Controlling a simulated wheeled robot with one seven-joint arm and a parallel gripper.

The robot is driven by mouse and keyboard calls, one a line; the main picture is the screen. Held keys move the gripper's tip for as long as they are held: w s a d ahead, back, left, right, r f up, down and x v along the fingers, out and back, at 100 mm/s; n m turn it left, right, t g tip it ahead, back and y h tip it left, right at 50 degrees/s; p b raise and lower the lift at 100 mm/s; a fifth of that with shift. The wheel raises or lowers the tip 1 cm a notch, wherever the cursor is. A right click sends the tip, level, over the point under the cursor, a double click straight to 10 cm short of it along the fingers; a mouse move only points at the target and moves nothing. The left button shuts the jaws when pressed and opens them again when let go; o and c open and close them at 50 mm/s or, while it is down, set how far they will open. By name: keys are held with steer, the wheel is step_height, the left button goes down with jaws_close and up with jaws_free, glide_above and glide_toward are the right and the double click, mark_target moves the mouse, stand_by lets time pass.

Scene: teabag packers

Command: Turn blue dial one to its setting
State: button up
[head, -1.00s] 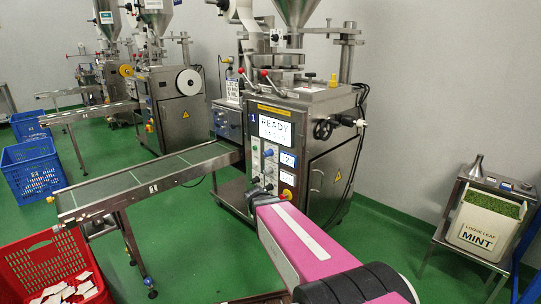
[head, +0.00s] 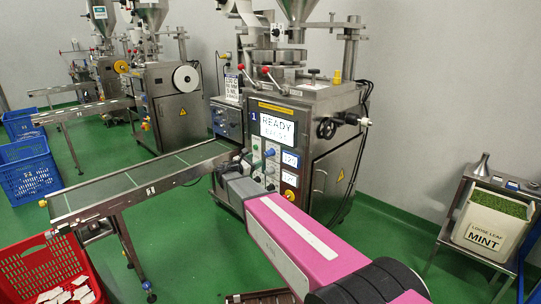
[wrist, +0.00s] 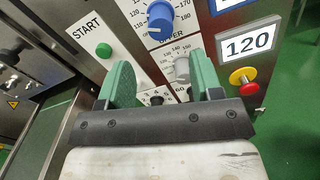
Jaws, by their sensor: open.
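The blue dial (wrist: 160,20) is a round knob on a white scale plate, near the top of the wrist view. It also shows small on the machine panel in the head view (head: 270,152). My gripper (wrist: 160,80) is open, its two green fingers spread and pointing at the panel. The blue dial lies beyond the fingertips, above the gap, and looks clear of both fingers. A grey dial (wrist: 182,69) shows between the fingers, near the right one. In the head view my gripper (head: 245,168) is in front of the panel's lower left. The dial's exact setting is not readable.
A green START button (wrist: 104,50) is left of the fingers. A display reading 120 (wrist: 248,43) and a red stop button on yellow (wrist: 243,76) are to the right. A READY screen (head: 277,129) is above. A conveyor (head: 150,178) runs left from the machine.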

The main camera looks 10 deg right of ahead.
mark_target(266, 155)
steer(key=x, duration=1)
steer(key=shift+d, duration=0.1)
steer(key=c, duration=0.9)
